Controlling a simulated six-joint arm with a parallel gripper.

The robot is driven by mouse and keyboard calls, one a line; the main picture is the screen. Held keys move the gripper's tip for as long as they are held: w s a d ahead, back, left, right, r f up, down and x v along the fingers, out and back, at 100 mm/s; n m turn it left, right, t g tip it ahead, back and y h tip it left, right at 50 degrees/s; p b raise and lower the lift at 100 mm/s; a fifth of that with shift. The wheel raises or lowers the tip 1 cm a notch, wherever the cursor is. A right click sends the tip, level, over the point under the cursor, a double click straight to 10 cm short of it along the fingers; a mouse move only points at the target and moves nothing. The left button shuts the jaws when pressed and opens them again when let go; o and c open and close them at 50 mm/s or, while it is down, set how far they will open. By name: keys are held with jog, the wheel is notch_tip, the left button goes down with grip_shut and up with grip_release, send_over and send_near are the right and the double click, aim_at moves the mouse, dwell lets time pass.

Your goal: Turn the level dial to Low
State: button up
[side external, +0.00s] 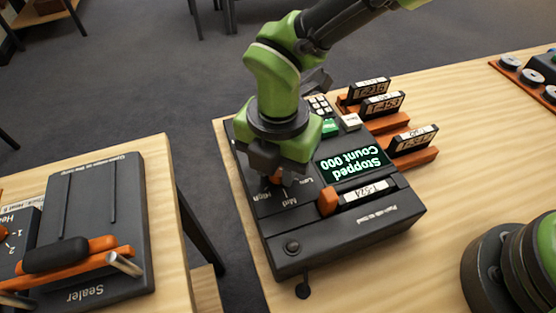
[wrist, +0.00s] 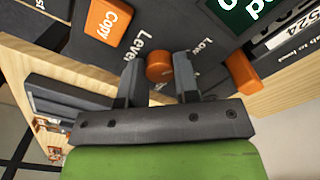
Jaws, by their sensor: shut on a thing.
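The level dial (wrist: 159,67) is an orange round knob on the dark machine's top panel. In the wrist view it sits between the two fingers of my gripper (wrist: 158,70), which is shut on it. The words "Level" and "Low" show on the panel beside the fingers. In the side external view my gripper (side external: 275,168) points down over the dial, and only a bit of orange (side external: 277,179) shows below it. Labels for Low, Med and High lie around it, partly hidden. I cannot tell which label the dial points to.
The machine's screen (side external: 352,165) reads "Stopped Count 000". An orange block (side external: 328,201) and a labelled slot part (side external: 368,191) stand beside the dial. Labelled holders (side external: 381,105) stand behind. A sealer (side external: 95,230) is on a separate table at left. The right table is mostly clear.

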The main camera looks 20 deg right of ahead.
jog(key=o, duration=0.9)
jog(key=shift+o, duration=0.2)
notch_tip(320, 180, up, 10)
